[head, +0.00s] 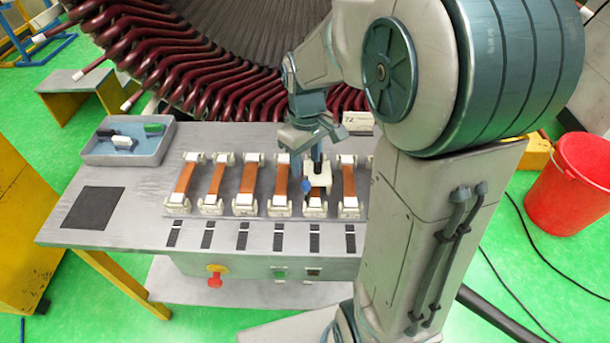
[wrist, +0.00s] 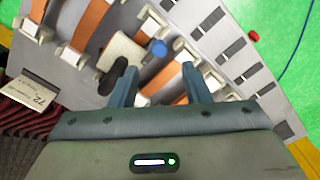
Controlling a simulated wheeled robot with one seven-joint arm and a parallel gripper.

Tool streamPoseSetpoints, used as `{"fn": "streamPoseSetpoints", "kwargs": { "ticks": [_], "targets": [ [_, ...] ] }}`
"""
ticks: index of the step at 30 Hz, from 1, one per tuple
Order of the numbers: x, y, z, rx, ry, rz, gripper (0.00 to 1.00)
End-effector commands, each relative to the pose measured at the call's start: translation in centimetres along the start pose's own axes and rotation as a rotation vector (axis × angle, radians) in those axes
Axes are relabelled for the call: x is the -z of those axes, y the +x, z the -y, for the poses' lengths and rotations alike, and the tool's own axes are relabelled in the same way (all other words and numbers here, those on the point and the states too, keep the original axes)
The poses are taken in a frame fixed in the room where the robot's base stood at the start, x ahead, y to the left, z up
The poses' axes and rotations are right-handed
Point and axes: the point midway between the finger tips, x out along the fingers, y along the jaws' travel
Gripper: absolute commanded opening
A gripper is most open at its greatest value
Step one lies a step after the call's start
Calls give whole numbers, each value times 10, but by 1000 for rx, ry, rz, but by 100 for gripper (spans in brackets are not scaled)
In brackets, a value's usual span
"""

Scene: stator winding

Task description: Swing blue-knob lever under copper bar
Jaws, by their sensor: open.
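Several copper bars sit in cream holders on the grey table. The cream lever (wrist: 122,50) with its blue knob (wrist: 157,47) lies beside one copper bar (wrist: 163,80) in the wrist view; whether any of it is under the bar I cannot tell. In the head view the blue knob (head: 306,186) shows at the fifth bar from the left, partly hidden by my gripper. My gripper (wrist: 160,72) is open and empty, its fingers pointing toward that bar and the knob just beyond the fingertips. A black rounded part (wrist: 112,77) sits by the left finger.
Other copper bars (head: 250,180) stand in a row to the left, and one (head: 349,183) to the right. A blue-grey tray (head: 128,155) with small items and a dark mat (head: 93,207) are at the left. The large stator (head: 200,75) rises behind. My arm hides the table's right end.

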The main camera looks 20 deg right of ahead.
Motion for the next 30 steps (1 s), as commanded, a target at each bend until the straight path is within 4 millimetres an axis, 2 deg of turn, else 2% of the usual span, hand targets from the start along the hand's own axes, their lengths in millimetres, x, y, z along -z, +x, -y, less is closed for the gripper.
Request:
{"fn": "streamPoseSetpoints", "kwargs": {
  "ticks": [3, 10, 15, 23, 24, 28, 29, 30],
  "targets": [
    [-1, 25, 0, 3, 0, 4, 43],
    [0, 60, 0, 1, 0, 2, 43],
    [0, 70, 0, -1, 0, 0, 43],
    [0, 71, 0, -1, 1, -1, 43],
    [0, 71, 0, -1, 1, -1, 40],
    [0, 71, 0, -1, 1, -1, 4],
    [0, 71, 0, -1, 1, -1, 0],
    [0, 71, 0, -1, 1, -1, 0]
  ]
}}
